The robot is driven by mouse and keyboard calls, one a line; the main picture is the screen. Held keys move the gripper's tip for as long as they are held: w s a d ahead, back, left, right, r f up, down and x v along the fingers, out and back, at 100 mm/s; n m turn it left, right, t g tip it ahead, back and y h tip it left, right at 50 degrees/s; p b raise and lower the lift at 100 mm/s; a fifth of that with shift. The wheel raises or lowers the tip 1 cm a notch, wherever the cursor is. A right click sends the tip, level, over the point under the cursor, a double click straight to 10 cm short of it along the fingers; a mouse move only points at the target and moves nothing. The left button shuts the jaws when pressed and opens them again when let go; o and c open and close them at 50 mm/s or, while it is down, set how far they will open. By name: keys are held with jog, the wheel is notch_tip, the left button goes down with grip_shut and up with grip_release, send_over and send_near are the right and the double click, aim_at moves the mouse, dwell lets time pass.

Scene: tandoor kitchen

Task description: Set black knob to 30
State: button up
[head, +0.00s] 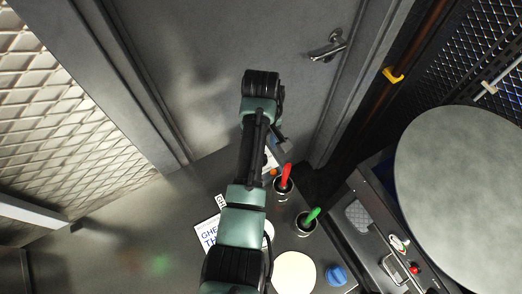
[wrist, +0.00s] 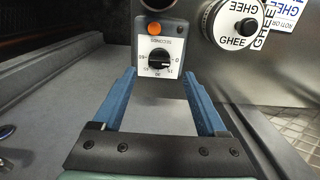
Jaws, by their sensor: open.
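The black knob (wrist: 159,58) sits on a white dial plate with small numbers, on the face of a grey control box (wrist: 174,30). The knob's bar looks about level in the wrist view; which end is its pointer I cannot tell. My gripper (wrist: 160,76) is open, with its two blue fingers spread to the left and right of the dial. The fingers look empty, and the knob shows between and beyond their tips. In the head view my arm hides most of the box and the knob.
An orange button (wrist: 155,29) sits above the dial. A round lid marked GHEE (wrist: 231,24) is close on the right. On the counter, red-handled (head: 284,174) and green-handled (head: 311,216) tools stand in holders, with a blue object (head: 336,275) nearby. Bare counter lies left.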

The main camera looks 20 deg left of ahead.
jog(key=shift+f, duration=2.6)
grip_shut()
